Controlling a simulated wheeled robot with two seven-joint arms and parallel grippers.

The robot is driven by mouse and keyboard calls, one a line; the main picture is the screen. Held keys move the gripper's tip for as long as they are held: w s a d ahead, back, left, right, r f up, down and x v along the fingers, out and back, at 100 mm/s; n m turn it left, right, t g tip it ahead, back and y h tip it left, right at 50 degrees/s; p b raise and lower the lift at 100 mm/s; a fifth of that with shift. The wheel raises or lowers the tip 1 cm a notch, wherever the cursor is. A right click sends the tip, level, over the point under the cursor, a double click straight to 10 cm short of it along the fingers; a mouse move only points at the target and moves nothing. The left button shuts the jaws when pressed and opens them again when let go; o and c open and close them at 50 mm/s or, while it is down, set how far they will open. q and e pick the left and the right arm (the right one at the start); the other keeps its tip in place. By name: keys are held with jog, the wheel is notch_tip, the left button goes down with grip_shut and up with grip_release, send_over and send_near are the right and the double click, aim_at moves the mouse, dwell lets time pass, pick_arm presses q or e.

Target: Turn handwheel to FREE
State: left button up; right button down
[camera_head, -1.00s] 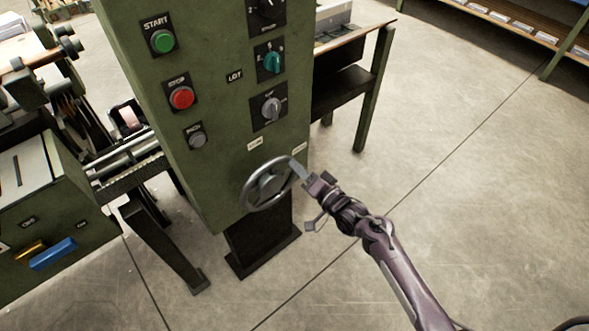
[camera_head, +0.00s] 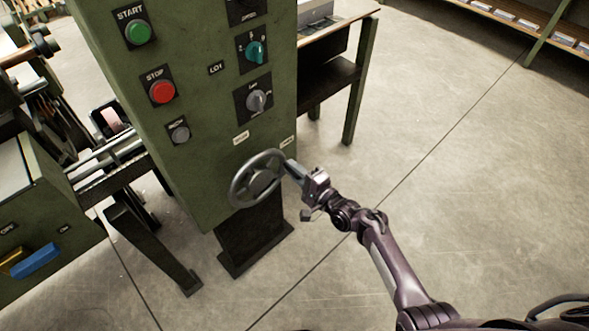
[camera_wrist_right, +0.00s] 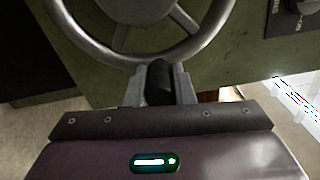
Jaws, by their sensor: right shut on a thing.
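The grey handwheel (camera_head: 236,190) is mounted low on the front of the green control cabinet. Two small pale labels, one at left (camera_head: 240,138) and one at right (camera_head: 288,141), sit above it; their lettering is too small to read. My right gripper (camera_head: 290,169) is at the wheel's upper right rim. In the right wrist view the wheel's rim (camera_wrist_right: 145,62) crosses the top. There my right gripper (camera_wrist_right: 159,88) is shut on the handwheel's dark knob (camera_wrist_right: 159,78), with one finger on each side. My left gripper is not in view.
Above the wheel, the cabinet (camera_head: 200,170) carries a green START button (camera_head: 138,32), a red STOP button (camera_head: 162,92) and several rotary knobs. A machine with a blue handle (camera_head: 35,262) stands at left. A table (camera_head: 352,100) stands behind. The floor at right is clear.

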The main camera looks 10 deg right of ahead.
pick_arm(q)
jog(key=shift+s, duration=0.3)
pick_arm(e)
jog(key=shift+f, duration=0.2)
jog(key=c, duration=1.4)
grip_release()
jog(key=shift+o, duration=0.8)
jog(key=shift+s+d, duration=0.2)
jog(key=shift+s, duration=0.1)
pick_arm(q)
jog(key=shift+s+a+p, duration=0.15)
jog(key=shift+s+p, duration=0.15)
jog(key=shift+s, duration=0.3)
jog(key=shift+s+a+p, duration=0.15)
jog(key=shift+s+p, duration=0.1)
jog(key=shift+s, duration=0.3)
pick_arm(e)
jog(key=v, duration=0.7)
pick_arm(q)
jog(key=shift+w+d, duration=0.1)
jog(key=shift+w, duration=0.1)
